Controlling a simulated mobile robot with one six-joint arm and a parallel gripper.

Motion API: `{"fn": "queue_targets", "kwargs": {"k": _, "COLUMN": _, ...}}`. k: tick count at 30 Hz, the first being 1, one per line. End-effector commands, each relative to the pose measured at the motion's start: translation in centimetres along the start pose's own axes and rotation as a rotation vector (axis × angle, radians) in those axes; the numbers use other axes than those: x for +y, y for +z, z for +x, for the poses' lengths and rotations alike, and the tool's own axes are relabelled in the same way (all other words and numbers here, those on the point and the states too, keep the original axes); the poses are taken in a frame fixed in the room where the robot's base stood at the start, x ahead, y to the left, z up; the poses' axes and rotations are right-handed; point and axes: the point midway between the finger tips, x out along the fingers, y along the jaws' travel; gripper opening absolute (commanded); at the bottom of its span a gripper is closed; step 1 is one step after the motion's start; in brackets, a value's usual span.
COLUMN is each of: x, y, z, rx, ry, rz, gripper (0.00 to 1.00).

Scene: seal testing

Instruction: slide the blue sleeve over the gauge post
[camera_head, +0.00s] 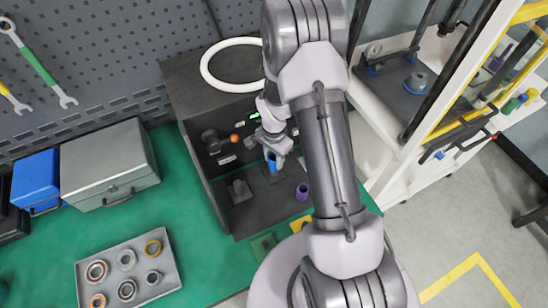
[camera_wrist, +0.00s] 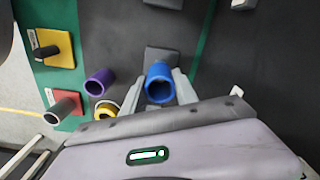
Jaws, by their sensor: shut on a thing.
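The blue sleeve (camera_wrist: 160,83) is held between the two fingers of my gripper (camera_wrist: 160,90) in the wrist view, with its open end towards the camera. In the head view the blue sleeve (camera_head: 271,160) shows below my gripper (camera_head: 272,152), inside the dark open-fronted housing. A grey square base (camera_wrist: 163,58) lies just beyond the sleeve in the wrist view. It shows under the sleeve in the head view as a dark base (camera_head: 272,175). I cannot make out a gauge post there; the sleeve and gripper hide that spot, so I cannot tell whether the sleeve is around it.
A purple sleeve (camera_head: 303,191) stands right of the blue one. A dark block with a stub (camera_head: 239,191) stands left. The housing's left wall (camera_head: 203,175) and top (camera_head: 190,75) are close. A tray of rings (camera_head: 128,270) lies on the green bench.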

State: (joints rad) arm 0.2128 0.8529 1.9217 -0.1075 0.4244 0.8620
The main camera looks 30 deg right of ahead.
Motion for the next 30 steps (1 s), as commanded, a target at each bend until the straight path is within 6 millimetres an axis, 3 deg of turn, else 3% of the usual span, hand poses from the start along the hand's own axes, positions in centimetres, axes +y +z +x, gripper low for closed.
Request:
{"fn": "queue_targets", "kwargs": {"k": 14, "x": -0.01, "y": 0.0, "z": 0.94, "rx": 0.0, "ry": 0.0, "rz": 0.0, "gripper": 0.0}}
{"fn": "queue_targets", "kwargs": {"k": 15, "x": -0.01, "y": 0.0, "z": 0.89, "rx": 0.0, "ry": 0.0, "rz": 0.0, "gripper": 0.39}}
{"fn": "queue_targets", "kwargs": {"k": 18, "x": -0.01, "y": 0.0, "z": 0.78, "rx": 0.0, "ry": 0.0, "rz": 0.0, "gripper": 0.58}}
{"fn": "queue_targets", "kwargs": {"k": 30, "x": 0.0, "y": 0.01, "z": 0.4, "rx": 0.0, "ry": 0.0, "rz": 0.0, "gripper": 0.6}}
